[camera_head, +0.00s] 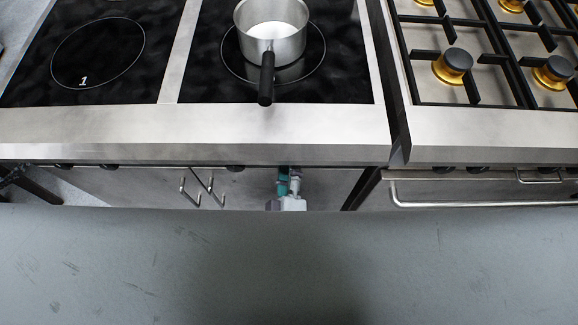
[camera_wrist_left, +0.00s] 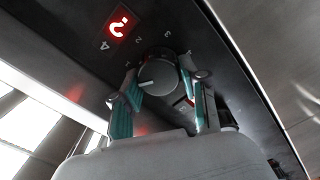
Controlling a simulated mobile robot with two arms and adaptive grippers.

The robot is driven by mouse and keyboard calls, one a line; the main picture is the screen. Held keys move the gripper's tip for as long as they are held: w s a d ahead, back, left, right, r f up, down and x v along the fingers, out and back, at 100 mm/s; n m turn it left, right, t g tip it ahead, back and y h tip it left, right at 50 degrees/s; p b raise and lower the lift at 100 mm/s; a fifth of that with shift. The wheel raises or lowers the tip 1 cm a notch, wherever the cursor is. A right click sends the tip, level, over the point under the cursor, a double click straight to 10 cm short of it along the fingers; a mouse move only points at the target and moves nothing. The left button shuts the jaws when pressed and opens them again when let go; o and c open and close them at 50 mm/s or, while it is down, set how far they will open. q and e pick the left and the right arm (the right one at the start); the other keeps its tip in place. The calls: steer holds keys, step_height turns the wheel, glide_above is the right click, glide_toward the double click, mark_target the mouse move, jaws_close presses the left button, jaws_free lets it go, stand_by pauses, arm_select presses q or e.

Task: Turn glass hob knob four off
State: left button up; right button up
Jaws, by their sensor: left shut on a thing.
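The hob knob (camera_wrist_left: 160,76) is a round dark dial on the front panel, with a pale pointer line towards its lower left in the left wrist view. My left gripper (camera_wrist_left: 163,92) has its teal fingers on both sides of the knob and is shut on it. A red lit digit (camera_wrist_left: 118,24), which looks like a tilted 2, glows beside the dial marks. In the head view my left gripper (camera_head: 289,182) is below the front edge of the glass hob (camera_head: 205,88). The knob it holds is hidden there by the edge. My right gripper is not in view.
A steel saucepan (camera_head: 270,38) with a black handle stands on the hob's right ring, handle towards the front. A gas hob (camera_head: 480,120) with brass burners is to the right. A rail handle (camera_head: 480,203) runs below it. Door handles (camera_head: 203,190) are left of the gripper.

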arm_select(q)
steer(key=n+b, duration=0.1)
steer(key=n, duration=0.4)
steer(key=shift+f+n, duration=0.1)
steer(key=shift+n, duration=0.2)
stand_by(0.4)
steer(key=o, duration=1.1)
steer(key=shift+o, duration=0.2)
steer(key=s, duration=0.7)
steer(key=shift+s, duration=0.25)
